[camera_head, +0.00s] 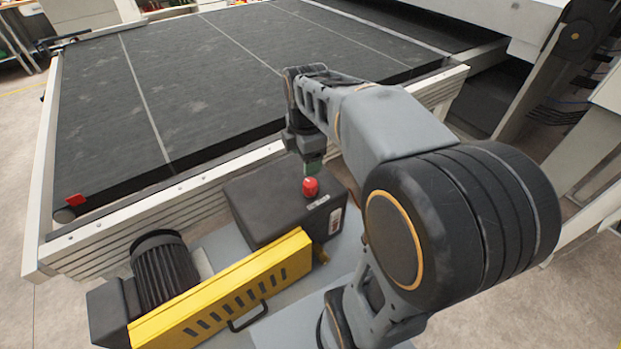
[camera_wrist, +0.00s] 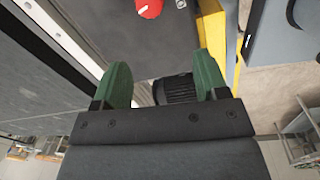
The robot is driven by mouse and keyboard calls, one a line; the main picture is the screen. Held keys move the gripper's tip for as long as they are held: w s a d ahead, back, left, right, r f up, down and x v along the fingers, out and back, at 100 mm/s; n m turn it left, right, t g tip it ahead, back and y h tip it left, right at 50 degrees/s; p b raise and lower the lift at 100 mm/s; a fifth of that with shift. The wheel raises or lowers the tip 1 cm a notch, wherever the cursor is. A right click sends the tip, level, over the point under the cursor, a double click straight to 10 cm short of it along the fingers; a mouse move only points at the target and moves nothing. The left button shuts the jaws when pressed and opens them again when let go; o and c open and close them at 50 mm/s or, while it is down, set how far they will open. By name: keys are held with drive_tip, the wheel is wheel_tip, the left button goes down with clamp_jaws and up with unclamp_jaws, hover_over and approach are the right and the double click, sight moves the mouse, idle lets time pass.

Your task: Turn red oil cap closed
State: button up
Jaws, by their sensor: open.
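The red oil cap (camera_head: 310,187) stands on top of the dark box-shaped housing (camera_head: 262,205) beside the conveyor. In the wrist view the red cap (camera_wrist: 149,8) is at the top edge, partly cut off, with a white mark on it. My gripper (camera_wrist: 160,75) is open, with its two green fingers wide apart and nothing between them. In the head view my gripper (camera_head: 313,168) is just behind and above the cap, partly hidden by my arm. The cap lies beyond the fingertips, not between them.
The conveyor belt (camera_head: 180,80) with its pale side rail (camera_head: 180,188) runs behind the housing. A yellow slotted guard (camera_head: 225,290) with a handle and a black ribbed motor (camera_head: 163,268) stand in front and left. A red block (camera_head: 75,200) sits at the conveyor's corner.

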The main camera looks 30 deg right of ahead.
sight(310, 182)
drive_tip(key=f+n, duration=0.1)
drive_tip(key=f, duration=0.3)
drive_tip(key=w+d+f+n, duration=0.1)
drive_tip(key=f+n, duration=0.1)
drive_tip(key=f, duration=0.2)
drive_tip(key=w+d+f+n, duration=0.1)
drive_tip(key=f, duration=0.3)
drive_tip(key=shift+d+f+n+g+p, duration=0.1)
drive_tip(key=shift+f+n+g+p, duration=0.2)
drive_tip(key=shift+f+g+p, duration=0.1)
drive_tip(key=shift+r, duration=0.1)
drive_tip(key=c, duration=0.9)
